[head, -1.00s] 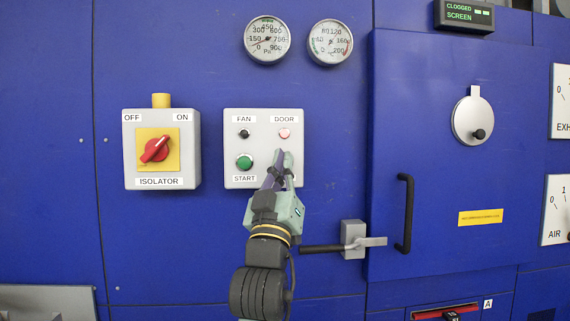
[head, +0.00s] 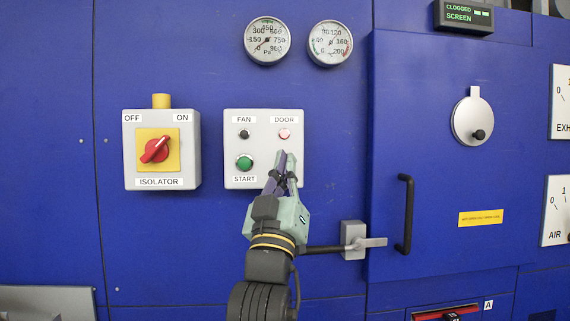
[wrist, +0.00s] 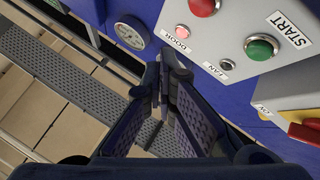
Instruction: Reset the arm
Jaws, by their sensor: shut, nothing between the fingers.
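My gripper (head: 284,158) is shut and empty. In the head view it is in front of the lower right of the grey control box (head: 234,177), below the DOOR lamp (head: 284,134), and hides part of the box face. In the wrist view the closed fingers (wrist: 172,75) meet at the middle, and the control box (wrist: 232,30) lies beyond them to the upper right. The gap between fingertips and box is hard to judge. My arm reaches up from the bottom of the head view.
The isolator box (head: 191,160) with its red knob (head: 154,150) is to the left. To the right are a latch lever (head: 354,240), a black door handle (head: 405,213) and the blue door (head: 440,130). Two gauges (head: 267,42) (head: 330,43) are above. The panel between is flat and clear.

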